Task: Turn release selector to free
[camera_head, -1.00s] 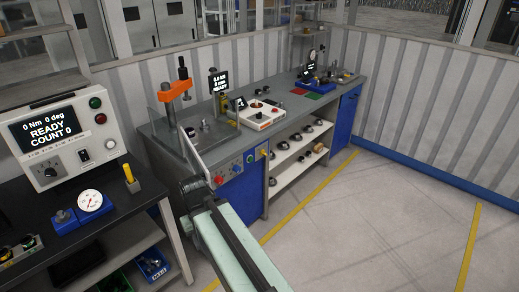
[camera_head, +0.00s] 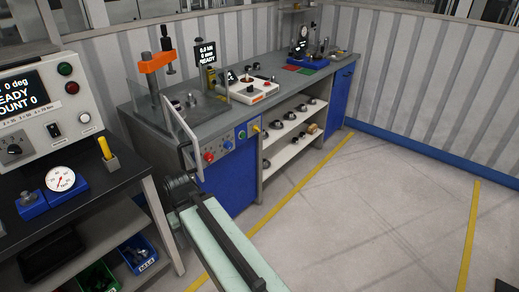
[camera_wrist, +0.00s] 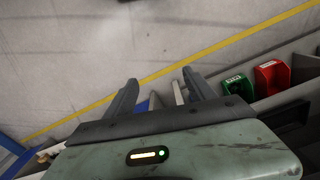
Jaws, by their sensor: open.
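No label reading release selector is legible. A black rotary knob (camera_head: 14,149) and a toggle switch (camera_head: 55,130) are on the beige display box (camera_head: 85,100) at the left. I cannot tell which is the selector. My gripper (camera_wrist: 159,82) is open and empty in the wrist view, over the floor. In the head view my arm reaches up just in front of the bench, its fingers not clearly seen.
An orange-armed press (camera_head: 158,63) with a clear guard (camera_head: 183,128) stands on the grey bench (camera_head: 205,103). A black table (camera_head: 110,180) with a dial gauge (camera_head: 60,179) is at the left. Green (camera_wrist: 234,86) and red bins (camera_wrist: 271,77) show right of my gripper. Floor is free at right.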

